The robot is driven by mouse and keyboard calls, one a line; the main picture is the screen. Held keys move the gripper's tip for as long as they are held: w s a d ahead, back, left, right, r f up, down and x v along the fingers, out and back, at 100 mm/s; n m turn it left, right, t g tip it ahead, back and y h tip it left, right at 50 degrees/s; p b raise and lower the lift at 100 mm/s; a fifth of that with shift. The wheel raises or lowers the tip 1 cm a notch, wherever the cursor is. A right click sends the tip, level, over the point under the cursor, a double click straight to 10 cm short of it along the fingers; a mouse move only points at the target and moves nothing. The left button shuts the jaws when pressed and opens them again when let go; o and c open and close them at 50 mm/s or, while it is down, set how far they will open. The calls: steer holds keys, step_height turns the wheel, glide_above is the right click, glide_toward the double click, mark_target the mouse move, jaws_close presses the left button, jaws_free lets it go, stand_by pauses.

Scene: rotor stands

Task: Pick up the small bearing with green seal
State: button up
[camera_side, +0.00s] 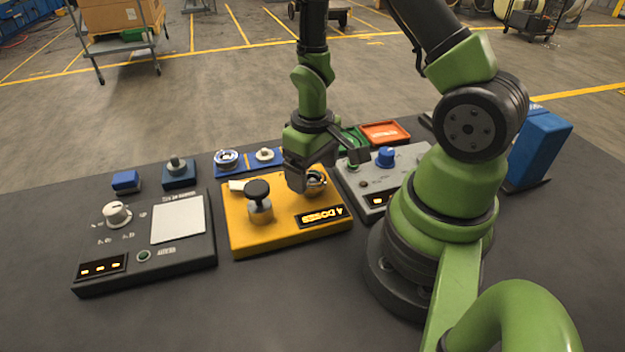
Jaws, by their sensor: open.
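My gripper (306,182) is low over the right rear of a yellow box (285,233), pointing down, with its jaws open. A round metallic part (317,184) on the box is right beside the fingers and partly hidden by them. I cannot tell if they touch. Two ring-shaped parts sit on the blue tray (243,168) behind the box: a larger one (227,159) at left and a smaller pale one (265,154) at right. No green seal can be made out on any of them.
The yellow box carries a black knob (258,190) and a lit display. A dark panel (148,240) stands left, a grey panel (377,180) right. Green (352,139) and red (385,132) trays lie behind the grey panel. The front table is clear.

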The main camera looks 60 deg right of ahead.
steer(key=shift+f, duration=0.7)
steer(key=shift+c, duration=0.5)
steer(key=c, duration=1)
steer(key=shift+r, duration=0.1)
steer(key=shift+c, duration=0.2)
step_height(320, 180, up, 13)
